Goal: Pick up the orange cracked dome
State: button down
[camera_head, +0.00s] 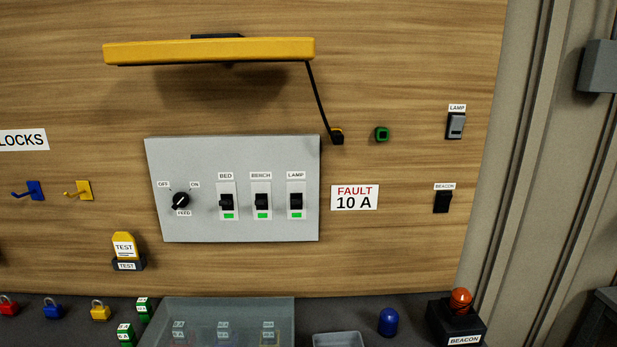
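The orange dome (461,301) sits upright on the black beacon base (457,324), which carries a BEACON label, at the lower right on the grey bench top. The dome is small in the picture, and I cannot clearly make out a crack. A blue dome (388,321) stands on the bench to its left, apart from the base. My gripper is not in view.
A clear-lidded box (285,315) and a small grey tray (338,340) stand left of the blue dome. Several padlocks lie farther left. The wooden wall holds a grey switch panel (235,232), a beacon switch (442,201) and a yellow lamp (210,50).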

aim_at(461, 300)
jog(key=i+l, duration=0.15)
jog(key=l, duration=0.15)
jog(key=i+l, duration=0.15)
jog(key=l, duration=0.15)
jog(key=i+l, duration=0.15)
jog(key=l, duration=0.15)
jog(key=i+l, duration=0.15)
jog(key=l, duration=0.15)
jog(key=u, duration=0.05)
